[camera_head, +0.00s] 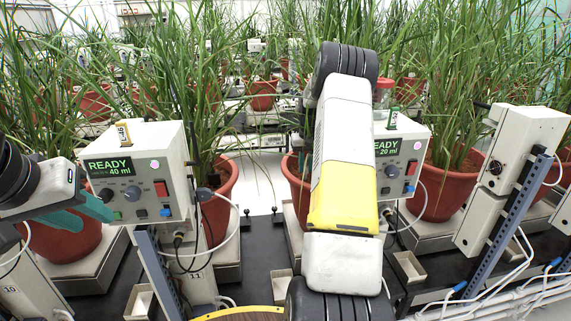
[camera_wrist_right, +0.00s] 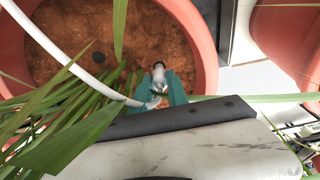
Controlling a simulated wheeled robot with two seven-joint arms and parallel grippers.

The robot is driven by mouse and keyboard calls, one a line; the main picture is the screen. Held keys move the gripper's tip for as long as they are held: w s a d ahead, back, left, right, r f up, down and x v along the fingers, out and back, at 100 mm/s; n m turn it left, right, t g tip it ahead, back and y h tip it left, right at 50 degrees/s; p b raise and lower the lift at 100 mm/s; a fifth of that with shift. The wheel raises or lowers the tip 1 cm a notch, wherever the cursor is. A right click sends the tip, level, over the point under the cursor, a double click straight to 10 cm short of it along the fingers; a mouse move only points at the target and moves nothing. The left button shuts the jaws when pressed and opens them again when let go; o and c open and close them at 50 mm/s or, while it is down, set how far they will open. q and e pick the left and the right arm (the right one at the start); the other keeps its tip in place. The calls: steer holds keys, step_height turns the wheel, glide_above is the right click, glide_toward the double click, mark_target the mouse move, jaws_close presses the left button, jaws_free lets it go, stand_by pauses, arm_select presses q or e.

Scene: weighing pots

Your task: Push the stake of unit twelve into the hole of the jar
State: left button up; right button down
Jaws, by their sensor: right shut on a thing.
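In the right wrist view, the teal fingers of my right gripper (camera_wrist_right: 165,92) are shut on a pale stake (camera_wrist_right: 158,75) with a dark end, over the soil near the rim of a terracotta jar (camera_wrist_right: 206,60). A dark round hole (camera_wrist_right: 98,57) shows in the soil, left of the stake and apart from it. In the head view my right arm covers its gripper and part of this jar (camera_head: 296,185).
A unit (camera_head: 150,165) reading "READY 40 ml", above the label 11, stands left of my right arm. A white tube (camera_wrist_right: 75,65) and green leaves (camera_wrist_right: 75,130) cross the right wrist view. Potted plants crowd both sides; a blue-grey post (camera_head: 510,215) stands at right.

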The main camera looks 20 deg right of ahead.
steer(key=shift+r, duration=2.7)
step_height(320, 180, up, 7)
stand_by(0.8)
steer(key=shift+f, duration=0.1)
stand_by(0.3)
